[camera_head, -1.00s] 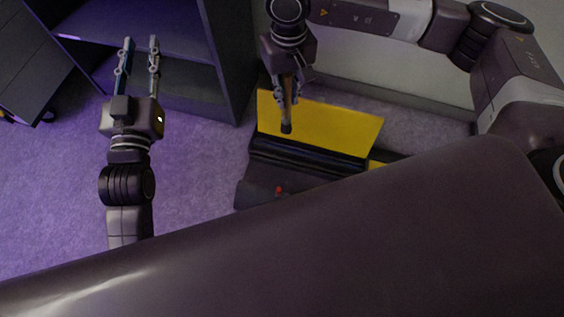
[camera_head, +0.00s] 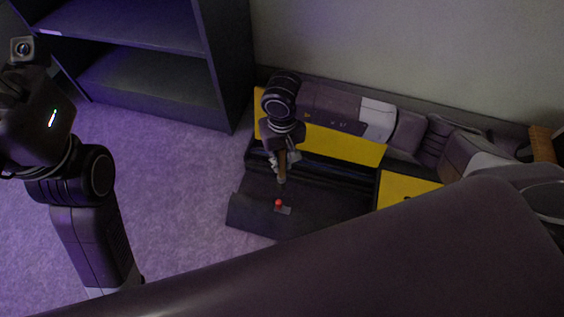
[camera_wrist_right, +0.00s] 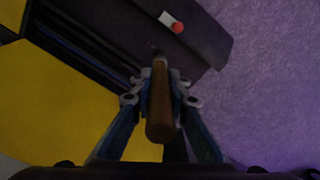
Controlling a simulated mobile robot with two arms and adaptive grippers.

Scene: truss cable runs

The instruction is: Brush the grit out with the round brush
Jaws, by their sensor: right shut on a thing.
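My right gripper (camera_head: 283,160) is shut on the wooden handle of the round brush (camera_head: 282,172). In the right wrist view, the fingers (camera_wrist_right: 160,95) close around the brush handle (camera_wrist_right: 160,115), whose far tip is small and dark. The brush points down over the dark channel of a black cable ramp (camera_head: 330,206) with a raised yellow lid (camera_head: 345,147). I cannot tell whether the tip touches the ramp. No grit can be made out. My left gripper (camera_head: 20,85) is at the left edge, its fingers not clearly visible.
A red-knobbed part on a small pale plate (camera_head: 283,209) sits on the ramp's front; its red knob (camera_wrist_right: 177,27) shows in the wrist view. Another yellow lid (camera_head: 405,190) lies to the right. A dark shelf unit (camera_head: 225,70) stands behind left. Purple carpet (camera_head: 175,190) is clear between.

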